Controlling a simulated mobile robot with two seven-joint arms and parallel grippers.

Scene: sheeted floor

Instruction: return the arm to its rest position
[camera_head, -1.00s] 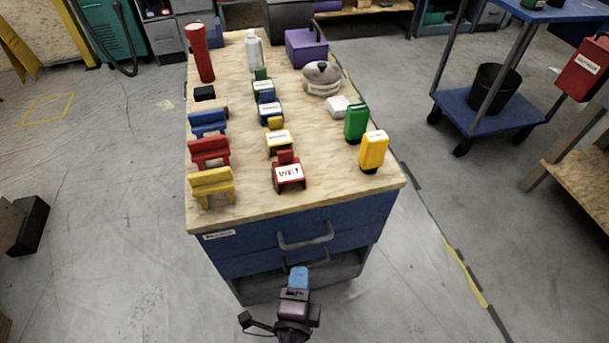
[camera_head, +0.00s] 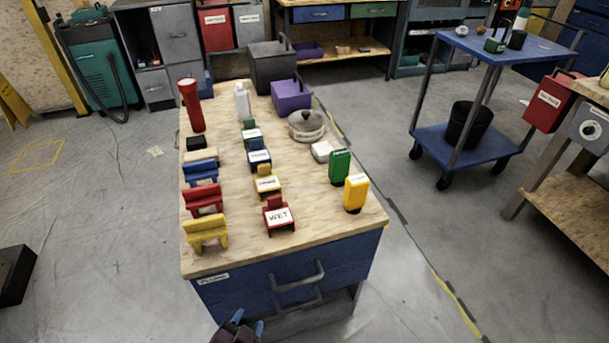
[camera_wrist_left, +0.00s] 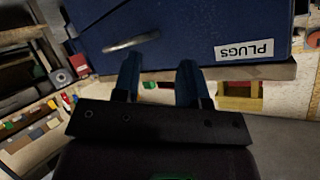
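My left gripper (camera_head: 248,322) shows at the bottom edge of the head view, in front of the blue drawer cabinet (camera_head: 345,258) and below its top. Its two blue fingers stand apart with nothing held between them, as the left wrist view (camera_wrist_left: 158,82) also shows. Most of the left arm is cut off by the frame edge. In the left wrist view the cabinet front, with its handle and "PLUGS" label (camera_wrist_left: 247,49), appears upside down just beyond the fingers. My right gripper is in neither view.
The cabinet's wooden top (camera_head: 325,235) holds yellow (camera_head: 205,232), red and blue bench-like pieces, labelled blocks, a red flashlight (camera_head: 191,106), a white bottle (camera_head: 242,102) and a lidded pot (camera_head: 306,127). A blue cart (camera_head: 440,143) stands at right.

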